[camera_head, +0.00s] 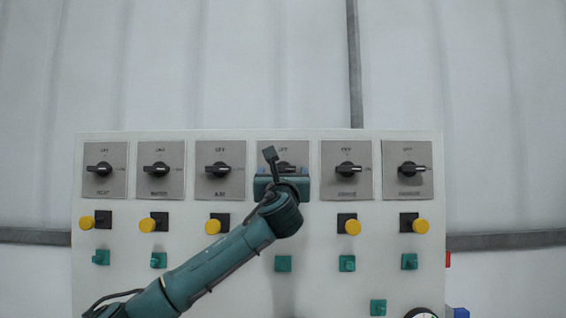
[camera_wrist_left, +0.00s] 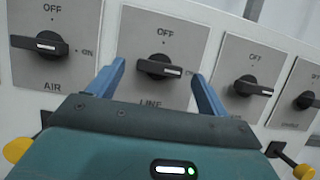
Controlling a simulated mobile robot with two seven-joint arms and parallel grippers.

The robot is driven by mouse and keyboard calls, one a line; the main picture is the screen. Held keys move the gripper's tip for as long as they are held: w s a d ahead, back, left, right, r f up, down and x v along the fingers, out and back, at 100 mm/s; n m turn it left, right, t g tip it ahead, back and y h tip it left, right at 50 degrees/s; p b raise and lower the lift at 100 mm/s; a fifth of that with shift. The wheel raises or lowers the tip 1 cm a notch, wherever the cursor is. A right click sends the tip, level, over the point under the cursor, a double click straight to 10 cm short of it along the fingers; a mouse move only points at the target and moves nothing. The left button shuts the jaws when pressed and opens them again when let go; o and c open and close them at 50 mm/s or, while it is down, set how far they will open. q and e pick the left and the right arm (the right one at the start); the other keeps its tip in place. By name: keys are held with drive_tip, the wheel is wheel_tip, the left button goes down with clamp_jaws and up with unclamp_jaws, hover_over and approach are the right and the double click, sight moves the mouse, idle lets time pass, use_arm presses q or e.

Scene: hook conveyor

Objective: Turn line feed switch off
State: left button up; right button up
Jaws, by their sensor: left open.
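The line feed switch is a black rotary knob (camera_wrist_left: 150,66) on a grey plate marked OFF at the top and LINE at the bottom. Its handle lies roughly level, with the white mark toward the right. My left gripper (camera_wrist_left: 158,72) is open, with one blue finger on each side of this knob; I cannot tell whether they touch it. In the head view my left gripper (camera_head: 281,187) is in front of the fourth switch plate (camera_head: 297,151) and hides its lower part. My right gripper is not in view.
Similar switches stand close on both sides, including AIR (camera_wrist_left: 38,45) at left and another (camera_wrist_left: 246,88) at right. Yellow knobs (camera_head: 213,227) and green buttons (camera_head: 283,263) sit below on the pale panel (camera_head: 330,285). A round gauge (camera_head: 422,314) is at lower right.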

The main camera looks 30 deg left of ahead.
sight(283, 169)
use_arm(q)
drive_tip(key=shift+p+x, duration=0.3)
drive_tip(key=shift+x, duration=0.8)
drive_tip(key=shift+w+a+r, duration=0.1)
drive_tip(key=shift+w+a, duration=0.05)
drive_tip(key=shift+w, duration=0.15)
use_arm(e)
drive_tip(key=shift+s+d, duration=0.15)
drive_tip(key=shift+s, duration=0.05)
use_arm(q)
drive_tip(key=c, duration=1)
